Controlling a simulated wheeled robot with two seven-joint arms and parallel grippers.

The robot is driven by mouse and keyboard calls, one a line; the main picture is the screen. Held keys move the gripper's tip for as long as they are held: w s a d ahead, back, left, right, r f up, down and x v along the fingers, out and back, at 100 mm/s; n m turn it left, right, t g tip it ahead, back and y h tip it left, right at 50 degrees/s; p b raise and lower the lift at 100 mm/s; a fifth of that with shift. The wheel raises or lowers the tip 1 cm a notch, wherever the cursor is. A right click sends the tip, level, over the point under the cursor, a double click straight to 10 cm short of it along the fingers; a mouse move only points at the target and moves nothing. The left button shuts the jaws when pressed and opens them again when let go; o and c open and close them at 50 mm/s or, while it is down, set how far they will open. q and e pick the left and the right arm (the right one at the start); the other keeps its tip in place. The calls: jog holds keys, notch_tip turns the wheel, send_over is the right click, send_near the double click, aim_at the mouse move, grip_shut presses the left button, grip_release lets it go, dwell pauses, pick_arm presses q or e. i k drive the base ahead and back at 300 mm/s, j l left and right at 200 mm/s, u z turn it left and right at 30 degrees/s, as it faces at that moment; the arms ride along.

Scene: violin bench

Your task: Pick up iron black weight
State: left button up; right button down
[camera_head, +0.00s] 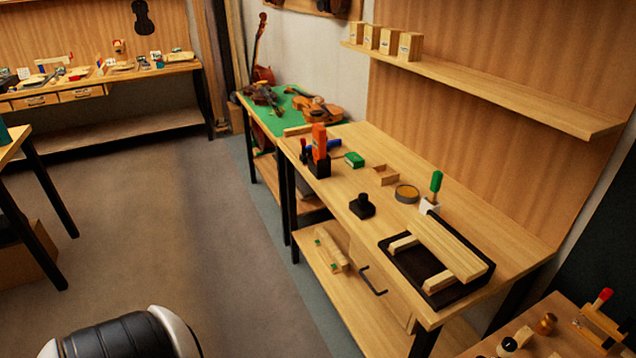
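A small black weight (362,206) with a knob on top stands upright on the wooden workbench (345,226), near its front edge. It sits left of a black tray and in front of a round tin. Nothing touches it. Neither of my grippers shows in the head view. Part of my own body is at the bottom left, well away from the bench.
The black tray (400,262) holds wooden strips. A shelf (490,84) overhangs behind. The floor (190,230) in front is clear.

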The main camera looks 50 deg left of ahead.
aim_at(360, 207)
jog(key=u, duration=1.2)
